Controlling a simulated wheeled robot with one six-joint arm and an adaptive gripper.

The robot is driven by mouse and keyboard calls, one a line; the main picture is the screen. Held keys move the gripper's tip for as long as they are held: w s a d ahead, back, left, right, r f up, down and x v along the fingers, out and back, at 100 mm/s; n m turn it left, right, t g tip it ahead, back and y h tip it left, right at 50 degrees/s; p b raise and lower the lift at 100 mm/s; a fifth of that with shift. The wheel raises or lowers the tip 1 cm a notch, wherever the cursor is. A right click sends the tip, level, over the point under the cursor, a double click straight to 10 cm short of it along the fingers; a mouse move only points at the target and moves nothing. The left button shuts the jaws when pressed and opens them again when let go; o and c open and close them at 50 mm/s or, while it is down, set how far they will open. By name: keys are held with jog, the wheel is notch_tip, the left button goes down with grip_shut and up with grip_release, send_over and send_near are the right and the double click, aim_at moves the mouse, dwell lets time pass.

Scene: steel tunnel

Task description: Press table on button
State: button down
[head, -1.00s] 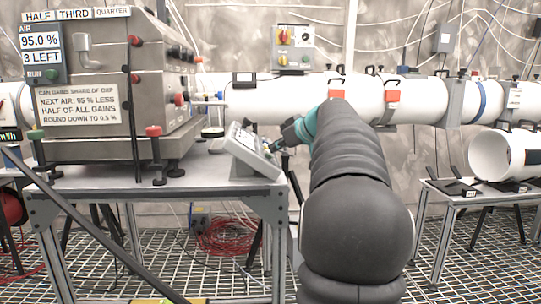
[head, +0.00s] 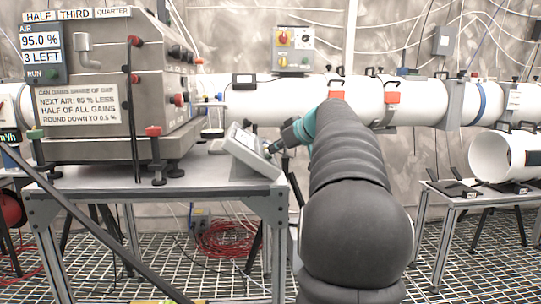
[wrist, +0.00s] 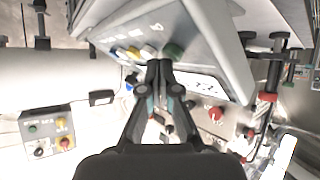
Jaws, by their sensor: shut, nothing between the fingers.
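A sloped grey control panel (head: 250,150) stands at the right end of the steel table (head: 150,181). In the wrist view the panel (wrist: 215,40) fills the top, with a row of buttons along it. A dark green button (wrist: 173,50) is just beyond my fingertips, and a yellow button (wrist: 134,53) lies to their left. I cannot read the button labels. My gripper (wrist: 160,66) is shut and empty, its tips close in front of the panel. In the head view my gripper (head: 272,148) is at the panel's right side; contact cannot be told.
A large steel machine (head: 95,85) with red knobs occupies the table's left. A white pipe (head: 270,100) runs along the back wall, below a switch box (head: 293,48). Another table (head: 460,195) stands at the right. Grated floor (head: 440,270) is open between the tables.

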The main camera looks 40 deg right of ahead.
jog(key=shift+d+r, duration=0.15)
jog(key=shift+r, duration=0.1)
jog(key=d+r+p, duration=0.1)
jog(key=s+d+r+p, duration=0.1)
jog(key=r, duration=0.1)
jog(key=s+r+p, duration=0.1)
jog(key=p, duration=0.1)
jog(key=shift+d+r, duration=0.35)
jog(key=shift+d, duration=0.05)
dwell(0.9)
